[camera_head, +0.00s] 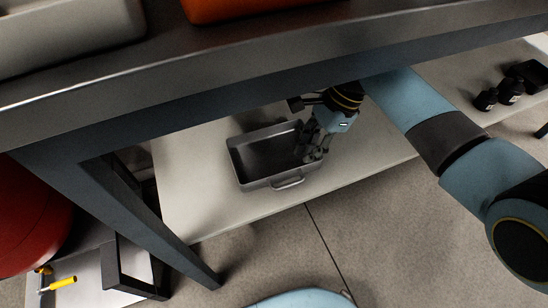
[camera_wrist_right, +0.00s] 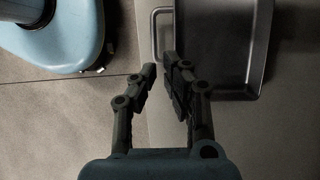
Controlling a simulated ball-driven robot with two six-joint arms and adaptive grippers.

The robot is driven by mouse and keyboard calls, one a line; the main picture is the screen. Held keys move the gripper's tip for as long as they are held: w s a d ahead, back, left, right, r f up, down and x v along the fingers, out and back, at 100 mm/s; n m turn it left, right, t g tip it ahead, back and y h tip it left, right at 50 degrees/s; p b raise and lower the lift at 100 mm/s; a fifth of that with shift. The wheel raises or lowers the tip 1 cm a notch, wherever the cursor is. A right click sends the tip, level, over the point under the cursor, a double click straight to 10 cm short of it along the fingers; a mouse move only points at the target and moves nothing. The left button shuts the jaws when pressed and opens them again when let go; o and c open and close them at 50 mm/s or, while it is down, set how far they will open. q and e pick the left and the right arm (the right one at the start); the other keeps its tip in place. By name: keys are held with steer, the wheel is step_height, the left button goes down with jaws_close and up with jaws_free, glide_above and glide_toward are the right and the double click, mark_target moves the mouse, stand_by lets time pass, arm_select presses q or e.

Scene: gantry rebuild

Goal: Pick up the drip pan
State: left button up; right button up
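The drip pan (camera_head: 262,184) is a grey rectangular metal tray with a bar handle on its near side. It lies on a pale lower shelf (camera_head: 190,215) beneath the bench. My right gripper (camera_head: 312,150) reaches down at the pan's right end in the head view. In the right wrist view, the pan (camera_wrist_right: 259,55) is at the upper right, partly hidden by a finger. My right gripper (camera_wrist_right: 160,68) is open there, with a narrow empty gap between its fingertips, just below the handle in the picture. Contact with the pan cannot be told. My left gripper is not in view.
The bench's dark metal edge (camera_head: 250,82) runs above the shelf, with a slanted leg (camera_head: 150,220) at left. Small black items (camera_head: 498,95) sit at the shelf's right. A red round object (camera_head: 30,225) and a yellow-handled tool (camera_head: 62,283) are at lower left. Floor in front is clear.

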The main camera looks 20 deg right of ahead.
mark_target(284, 173)
steer(key=shift+w+f+b, duration=0.1)
steer(key=shift+w+b, duration=0.3)
steer(key=shift+w, duration=0.55)
steer(key=b+x, duration=0.3)
steer(key=x, duration=0.3)
steer(key=shift+w+a+f, duration=0.1)
steer(key=shift+w, duration=0.1)
steer(key=b+x, duration=0.2)
steer(key=x, duration=0.1)
steer(key=shift+s+a, duration=0.1)
steer(key=shift+a, duration=0.2)
steer(key=shift+a+f+b, duration=0.2)
steer(key=shift+f+b, duration=0.1)
steer(key=shift+f, duration=0.2)
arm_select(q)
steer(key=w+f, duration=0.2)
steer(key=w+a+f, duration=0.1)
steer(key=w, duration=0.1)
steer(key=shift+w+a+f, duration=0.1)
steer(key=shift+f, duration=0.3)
arm_select(e)
steer(key=shift+c, duration=0.2)
jaws_close()
